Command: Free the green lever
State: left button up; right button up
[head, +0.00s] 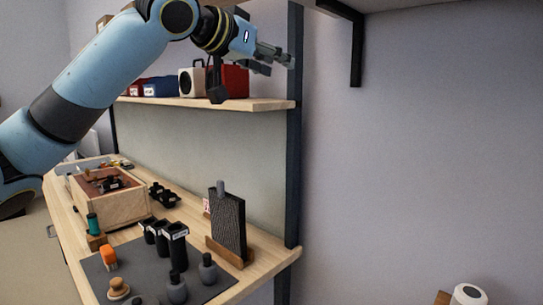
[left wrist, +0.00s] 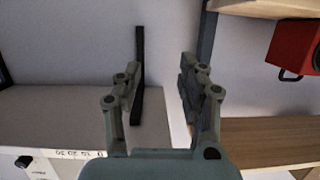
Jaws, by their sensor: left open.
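A small green upright piece (head: 93,224) stands on a wooden block at the left front of the bench, beside the wooden box; I cannot tell for sure that it is the green lever. No other lever shows clearly. My left gripper (head: 277,60) is high above the bench, by the upper shelf, far from the green piece. In the left wrist view its two fingers (left wrist: 160,80) are apart with nothing between them. My right gripper is not in view.
A wooden box (head: 124,208), black holders (head: 176,246), grey bottles and a dark panel (head: 229,226) stand on the bench. Boxes, including a red one (left wrist: 294,45), sit on the shelf (head: 262,104). A dark post (head: 294,150) and a bracket (head: 357,55) are near my left gripper.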

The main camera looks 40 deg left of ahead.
pick_arm(q)
notch_tip(320, 180, down, 20)
jog(key=g+y, duration=0.1)
jog(key=g, duration=0.2)
jog(key=shift+a+f+n+b, duration=0.15)
jog(key=shift+n+b, duration=0.15)
jog(key=shift+b, duration=0.05)
